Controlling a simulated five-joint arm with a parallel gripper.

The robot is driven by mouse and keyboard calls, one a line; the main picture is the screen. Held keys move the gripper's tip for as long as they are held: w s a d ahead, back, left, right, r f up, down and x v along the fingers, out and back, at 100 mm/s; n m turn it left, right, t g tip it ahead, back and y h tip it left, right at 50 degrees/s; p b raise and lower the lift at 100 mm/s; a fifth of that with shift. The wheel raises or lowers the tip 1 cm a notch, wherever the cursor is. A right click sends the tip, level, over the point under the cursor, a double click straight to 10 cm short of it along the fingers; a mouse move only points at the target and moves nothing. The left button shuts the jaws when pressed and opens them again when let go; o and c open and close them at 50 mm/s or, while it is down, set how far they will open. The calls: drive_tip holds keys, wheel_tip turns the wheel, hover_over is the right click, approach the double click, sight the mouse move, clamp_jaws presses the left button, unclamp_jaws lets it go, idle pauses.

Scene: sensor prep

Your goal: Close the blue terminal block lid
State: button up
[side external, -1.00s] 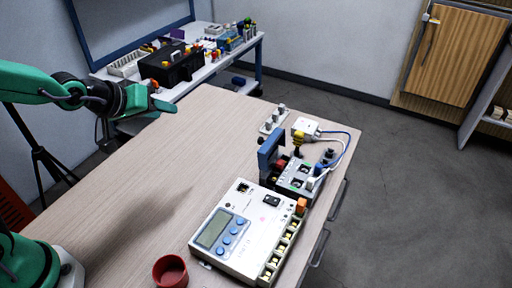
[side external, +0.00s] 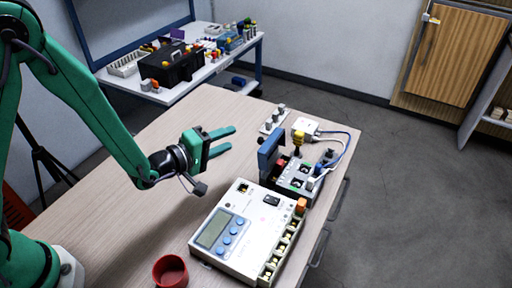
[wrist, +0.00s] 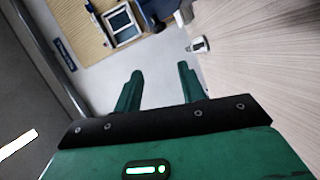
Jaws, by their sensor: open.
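The blue terminal block lid (side external: 270,150) stands raised, roughly upright, at the left side of the terminal block (side external: 299,176) in the side external view. The block sits on the wooden table behind the white meter. My gripper (side external: 227,139) is open and empty, in the air to the left of the lid and apart from it. Its two green fingers point right, toward the lid. In the wrist view my gripper (wrist: 160,85) also shows open with nothing between the fingers. I cannot make out the lid for certain in the wrist view.
A white meter (side external: 257,212) with a display lies in front of the block. A red cup (side external: 170,271) stands at the front. A white box (side external: 305,125) with cables and a small row of knobs (side external: 271,121) sit behind. The table's left part is clear.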

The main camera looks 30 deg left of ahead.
sight(268, 148)
drive_tip(key=shift+s+d+f+n+t+h, duration=0.4)
drive_tip(key=shift+s+d+f+n, duration=0.2)
drive_tip(key=shift+f, duration=0.2)
drive_tip(key=shift+s+d+f+n+t+h, duration=0.3)
drive_tip(key=shift+s+d+f+n+h, duration=0.25)
drive_tip(key=shift+d+f, duration=0.15)
drive_tip(key=shift+w, duration=0.1)
drive_tip(key=x, duration=0.7)
drive_tip(key=shift+w, duration=0.3)
clamp_jaws()
